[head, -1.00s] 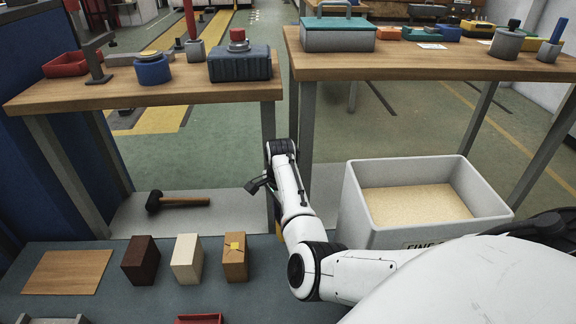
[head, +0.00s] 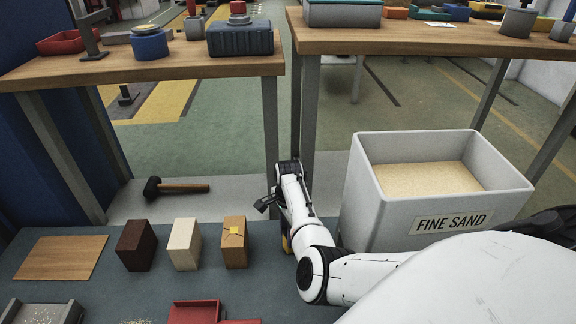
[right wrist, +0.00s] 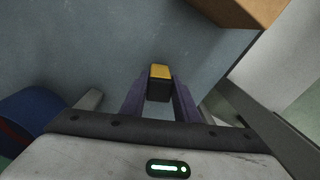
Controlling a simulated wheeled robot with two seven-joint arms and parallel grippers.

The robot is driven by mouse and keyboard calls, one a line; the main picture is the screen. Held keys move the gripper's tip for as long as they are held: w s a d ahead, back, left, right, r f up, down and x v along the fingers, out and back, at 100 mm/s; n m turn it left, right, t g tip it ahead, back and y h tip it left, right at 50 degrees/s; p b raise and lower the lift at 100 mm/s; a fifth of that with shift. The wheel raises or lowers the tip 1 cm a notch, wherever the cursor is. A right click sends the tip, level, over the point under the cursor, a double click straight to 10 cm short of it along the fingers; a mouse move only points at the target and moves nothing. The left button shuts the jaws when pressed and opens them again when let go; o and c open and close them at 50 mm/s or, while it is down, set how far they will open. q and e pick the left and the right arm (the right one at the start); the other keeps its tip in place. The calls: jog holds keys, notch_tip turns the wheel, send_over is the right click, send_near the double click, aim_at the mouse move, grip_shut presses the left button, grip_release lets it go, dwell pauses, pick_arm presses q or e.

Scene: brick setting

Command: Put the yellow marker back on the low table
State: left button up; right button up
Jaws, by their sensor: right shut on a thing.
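The yellow marker (right wrist: 160,72), a small piece with a yellow face and a dark side, sits between the two fingers of my right gripper (right wrist: 160,88) in the right wrist view. The gripper is shut on it. In the head view, a sliver of yellow (head: 286,243) shows beside my right arm, which hides most of the gripper. The low table (head: 130,287) is the dark grey-blue surface at the front. The gripper is at its right part; its exact height above the surface is hard to tell. My left gripper is not in view.
A dark brick (head: 135,245), a cream brick (head: 184,244) and a tan brick (head: 233,250) with a yellow patch stand left of my arm. A wooden board (head: 62,258), a red tray (head: 195,312) and a mallet (head: 180,188) lie nearby. A sand bin (head: 450,222) stands right.

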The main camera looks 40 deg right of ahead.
jog(key=o, duration=0.8)
jog(key=shift+o, duration=0.2)
jog(key=shift+r, duration=0.3)
notch_tip(320, 180, up, 5)
jog(key=p, duration=0.3)
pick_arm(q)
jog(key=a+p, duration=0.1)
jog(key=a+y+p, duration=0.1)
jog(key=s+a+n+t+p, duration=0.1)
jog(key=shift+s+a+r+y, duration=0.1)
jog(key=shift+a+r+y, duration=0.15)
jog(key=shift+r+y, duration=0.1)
pick_arm(e)
notch_tip(320, 180, up, 7)
jog(key=shift+f, duration=0.15)
jog(key=shift+s, duration=0.1)
